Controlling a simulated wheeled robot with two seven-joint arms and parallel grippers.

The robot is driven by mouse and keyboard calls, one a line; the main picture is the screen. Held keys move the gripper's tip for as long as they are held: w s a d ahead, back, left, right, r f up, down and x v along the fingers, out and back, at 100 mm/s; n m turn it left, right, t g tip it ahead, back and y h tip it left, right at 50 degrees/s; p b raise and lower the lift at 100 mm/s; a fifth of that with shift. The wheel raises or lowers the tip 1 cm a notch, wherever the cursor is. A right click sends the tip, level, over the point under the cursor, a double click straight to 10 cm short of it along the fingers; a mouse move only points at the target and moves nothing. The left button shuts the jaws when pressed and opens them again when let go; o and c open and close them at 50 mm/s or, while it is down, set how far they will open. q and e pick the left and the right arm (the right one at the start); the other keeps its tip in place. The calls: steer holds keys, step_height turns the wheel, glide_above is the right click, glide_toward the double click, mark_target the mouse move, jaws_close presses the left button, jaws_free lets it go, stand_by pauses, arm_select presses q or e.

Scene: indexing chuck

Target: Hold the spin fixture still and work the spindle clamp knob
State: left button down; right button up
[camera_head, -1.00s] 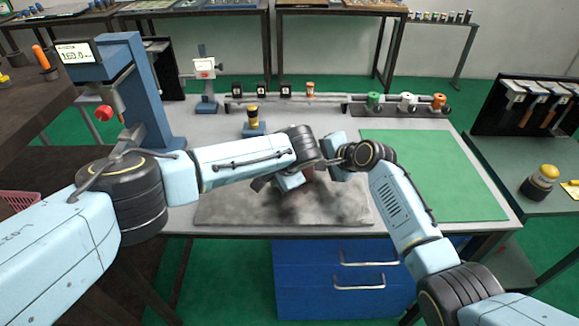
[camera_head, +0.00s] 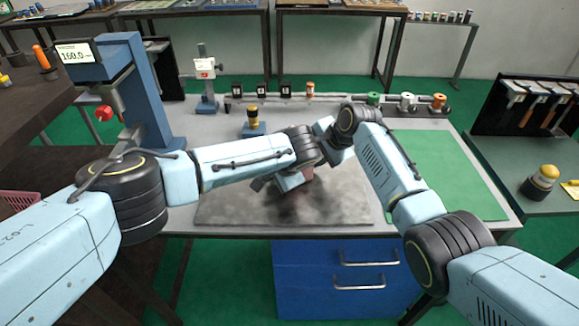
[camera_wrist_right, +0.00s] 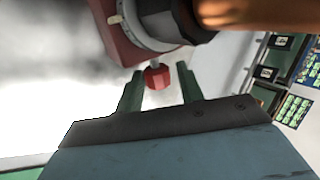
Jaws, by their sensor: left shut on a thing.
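The spin fixture (camera_head: 307,173) shows only as a small reddish patch in the head view, mostly hidden behind my left gripper. In the right wrist view its red body (camera_wrist_right: 118,38) carries a pale ring and a dark round part. A small red clamp knob (camera_wrist_right: 156,77) sticks out on a short stem. My left gripper (camera_head: 288,183) is shut at the fixture; its exact contact is hidden. My right gripper (camera_wrist_right: 159,72) is open, its two green fingers on either side of the knob, with visible gaps. In the head view the right gripper is largely hidden behind its wrist.
A grey mat (camera_head: 225,209) lies under the fixture and a green mat (camera_head: 455,180) to its right. A blue press-like stand (camera_head: 150,100) is at the left. A yellow-black knobbed piece (camera_head: 252,118) and a back rail with spools (camera_head: 408,102) stand behind.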

steer(key=shift+s+d+f+t+y, duration=0.1)
steer(key=shift+s+f+t+y, duration=0.1)
steer(key=shift+t+y, duration=0.35)
steer(key=shift+s+d+f+t+y, duration=0.1)
steer(key=shift+f+t+y, duration=0.2)
steer(key=shift+t, duration=0.35)
steer(key=shift+t+y, duration=0.65)
steer(key=shift+t, duration=0.15)
steer(key=shift+s+d+r, duration=0.1)
steer(key=shift+d, duration=0.1)
steer(key=v, duration=1.1)
steer(key=s+d+m+t+h, duration=0.2)
steer(key=d+m+t+h, duration=0.4)
steer(key=d, duration=1.7)
steer(key=shift+d+m+t, duration=0.2)
steer(key=shift+m+t, duration=0.1)
steer(key=shift+m, duration=0.3)
